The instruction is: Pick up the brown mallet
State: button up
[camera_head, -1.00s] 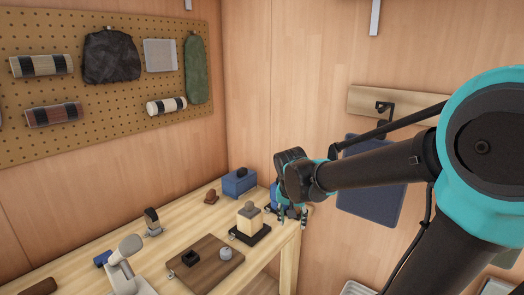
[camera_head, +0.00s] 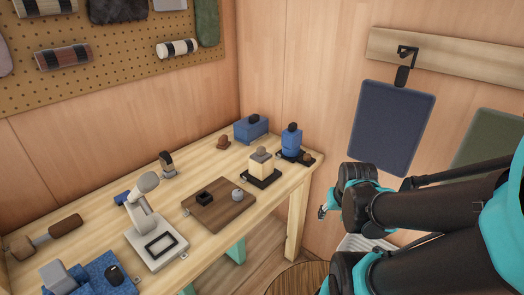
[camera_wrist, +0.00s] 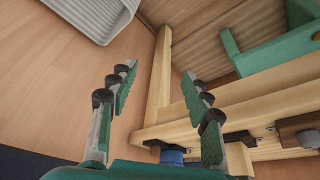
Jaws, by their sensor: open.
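The brown mallet (camera_head: 63,228) appears to be the brown tool lying on the left end of the wooden workbench (camera_head: 105,243), with a lighter stretch between two darker ends. My gripper (camera_head: 323,212) is off the bench's right end, far from the mallet. In the wrist view my gripper (camera_wrist: 161,84) has its fingers spread, with nothing between them. The mallet cannot be made out in the wrist view.
A grey-white lamp-like stand (camera_head: 148,215) and blue items (camera_head: 92,277) are near the mallet. A brown board (camera_head: 219,207), blue box (camera_head: 251,129) and blue bottle (camera_head: 291,140) stand farther right. A ribbed light tray (camera_wrist: 92,18) lies below.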

aim_at(23, 248)
jog(key=l+u, duration=0.1)
jog(key=u, duration=0.35)
jog(key=k+u, duration=0.1)
jog(key=u, duration=0.3)
jog(key=l+u, duration=0.1)
jog(key=u, duration=0.35)
jog(key=k+u, duration=0.1)
jog(key=u, duration=0.75)
jog(key=k+l+z, duration=0.1)
jog(key=z, duration=1.3)
jog(key=j+u, duration=0.15)
jog(key=u, duration=1.35)
jog(key=j+z, duration=0.35)
jog(key=i+j+z, duration=0.1)
jog(key=j+z, duration=0.3)
jog(key=j, duration=0.05)
